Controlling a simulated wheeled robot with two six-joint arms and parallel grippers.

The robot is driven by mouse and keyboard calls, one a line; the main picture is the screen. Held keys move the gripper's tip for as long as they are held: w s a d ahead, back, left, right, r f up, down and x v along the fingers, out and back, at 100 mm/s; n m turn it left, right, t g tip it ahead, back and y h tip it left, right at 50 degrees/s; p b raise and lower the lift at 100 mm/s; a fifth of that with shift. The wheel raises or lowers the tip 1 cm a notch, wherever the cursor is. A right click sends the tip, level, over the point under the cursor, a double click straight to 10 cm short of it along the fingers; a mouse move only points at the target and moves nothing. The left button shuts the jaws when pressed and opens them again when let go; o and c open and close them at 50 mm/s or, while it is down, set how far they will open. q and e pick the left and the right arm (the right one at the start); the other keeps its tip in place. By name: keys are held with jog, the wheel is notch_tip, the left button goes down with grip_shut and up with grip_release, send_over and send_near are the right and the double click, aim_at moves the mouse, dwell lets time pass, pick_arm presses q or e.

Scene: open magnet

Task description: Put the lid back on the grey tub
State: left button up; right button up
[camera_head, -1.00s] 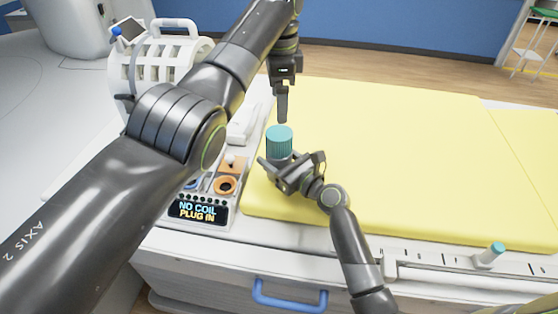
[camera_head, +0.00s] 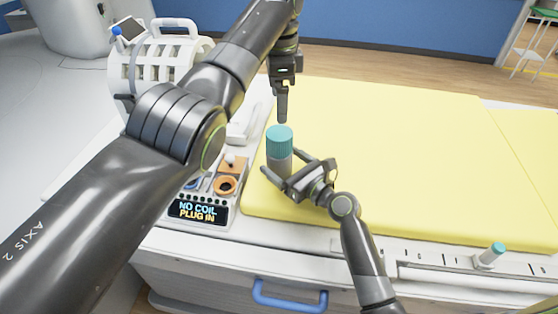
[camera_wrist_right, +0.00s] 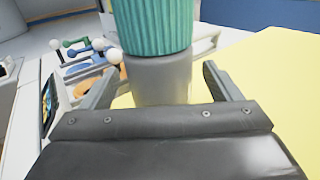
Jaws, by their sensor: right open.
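The grey tub (camera_head: 279,165) stands upright on the yellow pad near its left edge. The ribbed teal lid (camera_head: 279,139) sits on top of it; in the right wrist view the lid (camera_wrist_right: 153,25) is directly above the grey wall of the tub (camera_wrist_right: 160,78), with no clear gap. My right gripper (camera_head: 281,161) is open, its fingers on either side of the tub with space showing beside it in the right wrist view (camera_wrist_right: 160,70). My left gripper (camera_head: 282,118) points down just above the lid, seen edge-on, so its jaw opening is hidden.
A control panel (camera_head: 198,211) with knobs and a display lies left of the tub. A white slatted coil (camera_head: 160,65) stands behind it. The yellow pad (camera_head: 400,160) is clear to the right. A small teal-topped peg (camera_head: 491,254) is on the front rail.

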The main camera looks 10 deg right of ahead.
pick_arm(q)
jog(key=shift+f+b, duration=0.75)
pick_arm(e)
jog(key=v, duration=1.4)
jog(key=shift+s+d, duration=0.2)
pick_arm(q)
jog(key=shift+r, duration=0.15)
pick_arm(e)
jog(key=shift+r, duration=0.15)
